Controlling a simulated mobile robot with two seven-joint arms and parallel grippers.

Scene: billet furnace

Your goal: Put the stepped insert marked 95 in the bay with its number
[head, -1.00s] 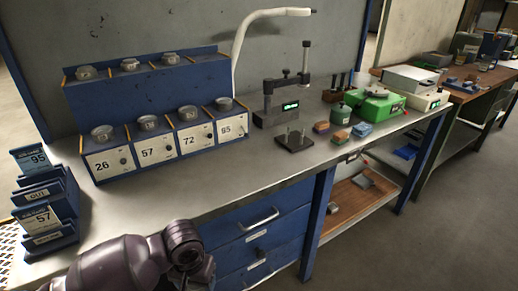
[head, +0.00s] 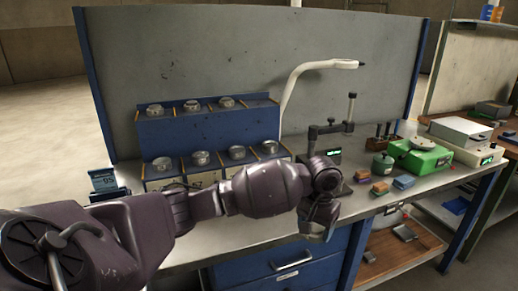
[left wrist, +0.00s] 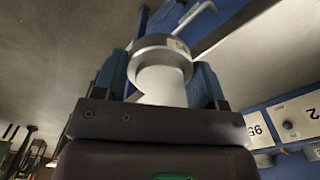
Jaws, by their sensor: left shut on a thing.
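My left gripper (head: 320,232) hangs over the front of the bench, right of the rack. In the left wrist view it (left wrist: 160,85) is shut on a silver stepped insert (left wrist: 158,85), with a wide ring and a narrower round part between the blue fingers. The blue rack (head: 205,131) stands on the bench, with three metal inserts above and a row of numbered bays below. In the left wrist view the 95 label (left wrist: 256,130) shows at the right. My left arm hides most labels in the head view. My right gripper is not seen.
A gauge stand (head: 345,125), coloured blocks (head: 403,182) and a green machine (head: 427,158) stand on the bench to the right. A white curved lamp arm (head: 295,82) rises behind the rack. A card holder with a 95 card (head: 103,180) is at left.

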